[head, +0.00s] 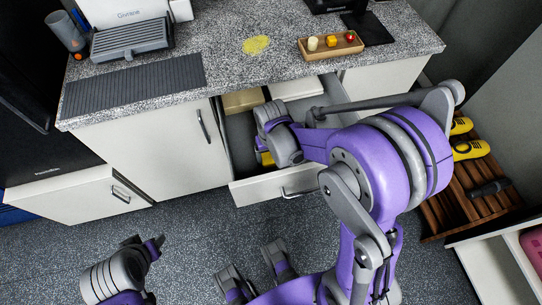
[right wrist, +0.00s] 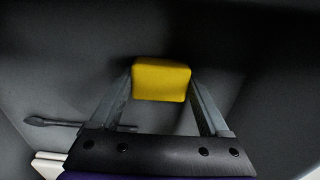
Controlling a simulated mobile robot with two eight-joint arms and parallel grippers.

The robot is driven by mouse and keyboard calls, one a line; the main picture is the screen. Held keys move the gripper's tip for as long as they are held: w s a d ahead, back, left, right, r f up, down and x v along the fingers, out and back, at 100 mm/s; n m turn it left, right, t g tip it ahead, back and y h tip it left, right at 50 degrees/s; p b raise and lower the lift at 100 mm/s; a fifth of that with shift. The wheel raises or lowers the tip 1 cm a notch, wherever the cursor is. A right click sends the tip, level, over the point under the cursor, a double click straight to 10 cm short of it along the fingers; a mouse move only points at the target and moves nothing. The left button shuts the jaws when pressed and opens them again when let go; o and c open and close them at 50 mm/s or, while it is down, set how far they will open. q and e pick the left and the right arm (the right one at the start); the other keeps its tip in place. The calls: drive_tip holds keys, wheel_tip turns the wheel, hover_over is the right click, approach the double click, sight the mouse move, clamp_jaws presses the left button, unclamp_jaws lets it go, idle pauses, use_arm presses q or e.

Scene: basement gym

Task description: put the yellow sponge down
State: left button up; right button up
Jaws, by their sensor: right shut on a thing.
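The yellow sponge (right wrist: 161,79) is held between the two fingers of my right gripper (right wrist: 161,92). In the head view, my right gripper (head: 264,148) reaches down into the open drawer (head: 285,184) under the counter, and a bit of the sponge (head: 266,158) shows below it. The hand hides most of the sponge there. I cannot tell whether the sponge touches the drawer floor. My left gripper (head: 142,252) is low at the left over the floor, apart from the drawer; its fingers are unclear.
A dark long-handled tool (right wrist: 52,122) lies in the drawer in the wrist view. Light boxes (head: 294,87) are at the drawer's back. A wooden tray (head: 330,52) with small items and a yellow patch (head: 256,44) are on the counter (head: 225,60). Yellow shoes (head: 470,149) stand on a rack.

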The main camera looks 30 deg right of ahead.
drive_tip(key=o, duration=1.2)
drive_tip(key=shift+f, duration=0.1)
drive_tip(key=shift+c, duration=0.2)
drive_tip(key=shift+r, duration=0.3)
wheel_tip(320, 180, up, 12)
drive_tip(key=p, duration=0.2)
drive_tip(key=shift+f, duration=0.1)
drive_tip(key=shift+s+a+r+n+t+p, duration=0.5)
drive_tip(key=shift+s+r+t+p, duration=0.45)
drive_tip(key=shift+s+r, duration=0.55)
drive_tip(key=shift+s+a+r+n+t+p, duration=0.45)
drive_tip(key=shift+s+r+t+p, duration=0.55)
drive_tip(key=shift+s, duration=0.75)
drive_tip(key=shift+s+a+r+n+t+p, duration=0.35)
drive_tip(key=shift+s+a+r+t+p, duration=0.35)
drive_tip(key=shift+s+r+p, duration=0.65)
